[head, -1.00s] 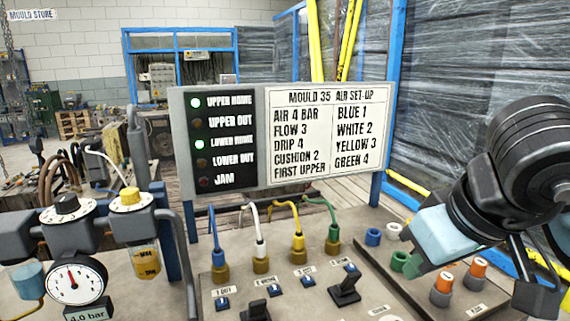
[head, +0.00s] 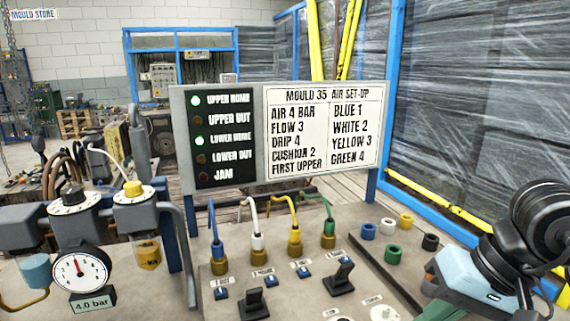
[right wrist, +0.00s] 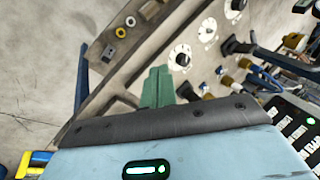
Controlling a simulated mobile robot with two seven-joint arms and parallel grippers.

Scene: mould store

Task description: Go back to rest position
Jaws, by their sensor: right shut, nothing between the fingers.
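My right arm is at the lower right of the head view, with its pale blue wrist over the right end of the panel. Its green right gripper (head: 437,312) is partly cut off by the bottom edge. In the right wrist view the green fingers (right wrist: 158,86) are together and empty, with the grey panel beyond them. I cannot tell how far they are above it. My left gripper is not in view.
The control panel (head: 300,262) carries blue, white, yellow and green hoses, black levers (head: 340,278) and coloured rings (head: 393,254). A sign board (head: 325,135) stands behind, with UPPER HOME and LOWER HOME lit. A gauge (head: 80,272) reads 4.0 bar at left.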

